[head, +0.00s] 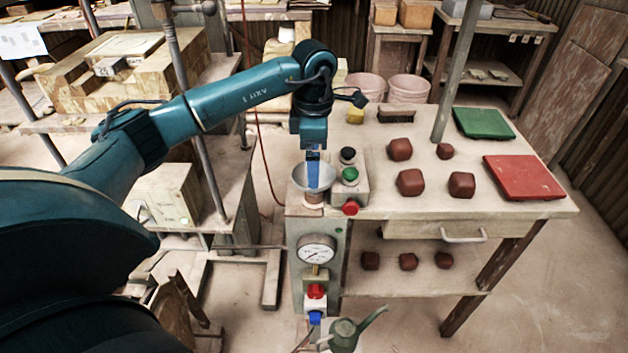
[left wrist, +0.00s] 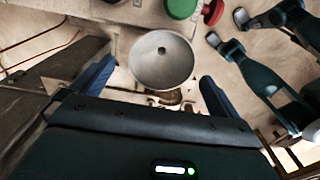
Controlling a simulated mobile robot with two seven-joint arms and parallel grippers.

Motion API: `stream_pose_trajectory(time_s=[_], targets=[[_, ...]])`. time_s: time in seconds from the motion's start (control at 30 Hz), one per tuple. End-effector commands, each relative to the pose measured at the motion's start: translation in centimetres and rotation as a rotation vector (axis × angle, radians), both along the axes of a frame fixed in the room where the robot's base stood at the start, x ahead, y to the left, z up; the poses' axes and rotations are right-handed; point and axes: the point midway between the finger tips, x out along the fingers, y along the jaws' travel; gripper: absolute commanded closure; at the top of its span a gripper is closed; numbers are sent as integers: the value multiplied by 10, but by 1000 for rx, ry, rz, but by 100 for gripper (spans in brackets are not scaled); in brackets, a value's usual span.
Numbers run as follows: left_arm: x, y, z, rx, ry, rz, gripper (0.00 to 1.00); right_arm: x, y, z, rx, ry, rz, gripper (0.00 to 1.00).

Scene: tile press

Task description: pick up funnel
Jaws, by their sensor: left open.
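The grey funnel (head: 301,179) stands upright, wide mouth up, at the left end of the worktable, above the panel with the pressure gauge. A small brownish piece shows beneath it. In the left wrist view the funnel (left wrist: 161,60) shows its round bowl and small dark centre hole. My left gripper (head: 314,172) points down at the funnel and hides part of its bowl in the head view. Its blue fingers are spread wide, to either side of the bowl in the left wrist view, with nothing held between them. I do not see my right gripper.
A control box with black, green (head: 350,175) and red (head: 351,208) buttons stands close right of the funnel. Several red-brown clay lumps (head: 411,182), a green plate (head: 482,123) and a red plate (head: 524,177) lie further right. A gauge (head: 317,252) is below.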

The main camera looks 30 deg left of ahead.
Motion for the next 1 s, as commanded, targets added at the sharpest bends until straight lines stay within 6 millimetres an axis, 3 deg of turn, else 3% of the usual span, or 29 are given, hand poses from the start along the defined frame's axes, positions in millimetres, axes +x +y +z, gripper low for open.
stream_pose_trajectory(time_s=[0.27, 0.6, 0.87, 1.0], targets=[[-1, -1, -23, -2, 1, -1, 0, -1, -3, -1, -6, 10, -5, 64], [-3, -2, -68, -2, 1, -1, 0, -2, -5, 0, -6, 31, -22, 64], [-2, -2, -71, -2, 0, -1, 0, -4, -5, -4, -9, 37, -21, 64], [-2, -2, -71, -2, -1, -1, 11, -3, -5, -3, -9, 36, -21, 64]])
